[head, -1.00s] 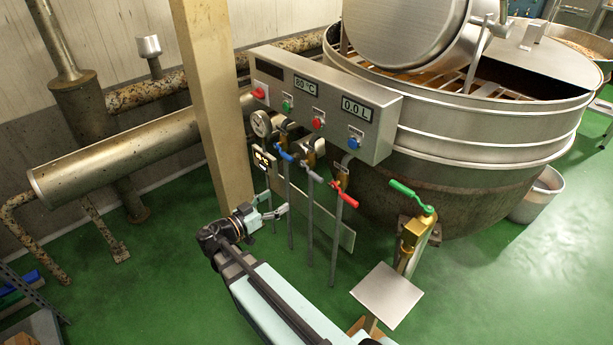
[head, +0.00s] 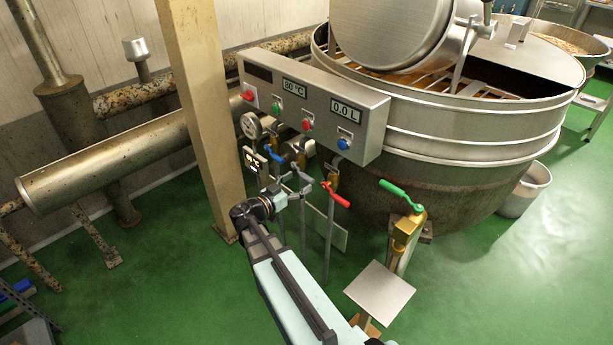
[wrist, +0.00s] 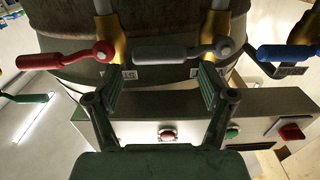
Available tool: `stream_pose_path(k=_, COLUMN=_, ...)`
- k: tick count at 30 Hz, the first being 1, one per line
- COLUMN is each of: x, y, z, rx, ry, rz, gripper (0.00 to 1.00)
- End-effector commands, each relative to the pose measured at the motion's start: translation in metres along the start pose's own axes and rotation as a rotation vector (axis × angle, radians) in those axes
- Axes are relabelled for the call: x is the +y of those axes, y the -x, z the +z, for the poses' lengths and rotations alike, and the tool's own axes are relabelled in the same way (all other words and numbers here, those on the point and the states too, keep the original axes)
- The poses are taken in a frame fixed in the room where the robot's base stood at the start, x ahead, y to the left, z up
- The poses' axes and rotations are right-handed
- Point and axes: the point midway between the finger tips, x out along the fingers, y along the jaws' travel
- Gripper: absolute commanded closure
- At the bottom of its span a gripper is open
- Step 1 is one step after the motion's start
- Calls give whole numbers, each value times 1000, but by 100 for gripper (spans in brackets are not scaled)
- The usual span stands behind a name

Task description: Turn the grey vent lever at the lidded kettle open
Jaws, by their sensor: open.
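The grey lever (wrist: 170,52) lies across the middle of the wrist view, its pivot on a brass valve at its right end. My gripper (wrist: 160,82) is open, its two fingers apart just short of the grey lever, with nothing between them. In the head view my gripper (head: 293,192) is by the valve row under the control box, and it partly covers the grey lever there. The lidded kettle (head: 450,125) stands behind the box. Whether a finger touches the lever I cannot tell.
A red lever (wrist: 65,60) is left of the grey one in the wrist view, a blue lever (wrist: 285,53) right. The control box (head: 310,105) is above the valves. A green-handled valve (head: 400,195) and a beige post (head: 195,110) stand on either side.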

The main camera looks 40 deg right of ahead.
Motion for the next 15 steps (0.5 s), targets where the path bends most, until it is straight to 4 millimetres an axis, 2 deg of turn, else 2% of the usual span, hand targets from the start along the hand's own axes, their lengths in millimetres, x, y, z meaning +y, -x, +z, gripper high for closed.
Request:
stream_pose_path(k=1, x=0, y=-10, z=0, rx=0, ry=0, rz=2, gripper=19)
stream_pose_path(k=6, x=0, y=-32, z=0, rx=-1, ry=-1, rz=1, gripper=19)
stream_pose_path(k=15, x=0, y=-44, z=0, rx=0, ry=0, rz=-1, gripper=19)
